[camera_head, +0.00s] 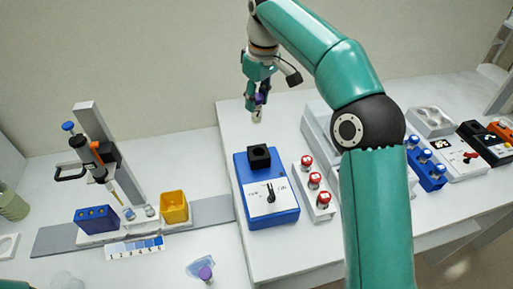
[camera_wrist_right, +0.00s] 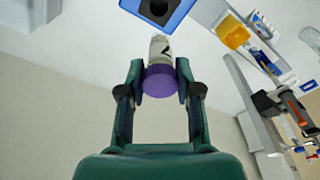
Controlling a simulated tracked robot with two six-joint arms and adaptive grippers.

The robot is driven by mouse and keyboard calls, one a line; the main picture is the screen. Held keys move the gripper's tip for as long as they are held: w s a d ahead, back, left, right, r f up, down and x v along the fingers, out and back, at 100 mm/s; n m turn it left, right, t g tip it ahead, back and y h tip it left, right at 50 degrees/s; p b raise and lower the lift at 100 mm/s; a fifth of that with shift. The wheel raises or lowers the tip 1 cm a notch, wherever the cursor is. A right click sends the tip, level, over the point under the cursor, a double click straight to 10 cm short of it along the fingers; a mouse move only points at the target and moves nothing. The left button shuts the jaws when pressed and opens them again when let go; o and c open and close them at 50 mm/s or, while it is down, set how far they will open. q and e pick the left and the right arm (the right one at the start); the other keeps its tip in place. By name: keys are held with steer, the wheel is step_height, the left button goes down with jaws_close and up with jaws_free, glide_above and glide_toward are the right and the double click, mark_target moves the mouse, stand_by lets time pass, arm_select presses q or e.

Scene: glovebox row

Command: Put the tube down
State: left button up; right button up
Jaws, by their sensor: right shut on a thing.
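My right gripper (camera_head: 258,98) is shut on a tube with a purple cap and pale body with a dark mark. In the right wrist view the tube (camera_wrist_right: 159,76) sits between the two fingers (camera_wrist_right: 160,88), cap toward the gripper. In the head view the tube (camera_head: 257,114) hangs cap up above the back of the white bench, behind the blue device (camera_head: 273,213). That device has a black block with an opening (camera_head: 259,157) on top. My left gripper is not in view.
A rack of red-capped vials (camera_head: 315,187) stands right of the blue device. On the left are a stand with a pipette (camera_head: 108,152), a blue rack (camera_head: 97,219) and a yellow container (camera_head: 174,207). Another purple-capped item (camera_head: 205,272) lies at the front. The bench behind the device is clear.

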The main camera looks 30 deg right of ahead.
step_height(320, 180, down, 15)
steer(key=shift+s+d+r, duration=0.1)
steer(key=shift+s+d, duration=0.05)
stand_by(0.4)
steer(key=shift+f+b, duration=0.2)
steer(key=shift+b, duration=0.15)
steer(key=o, duration=1.1)
steer(key=shift+r, duration=0.15)
step_height(320, 180, up, 12)
steer(key=s, duration=0.1)
steer(key=shift+s+d, duration=0.2)
steer(key=shift+d, duration=0.05)
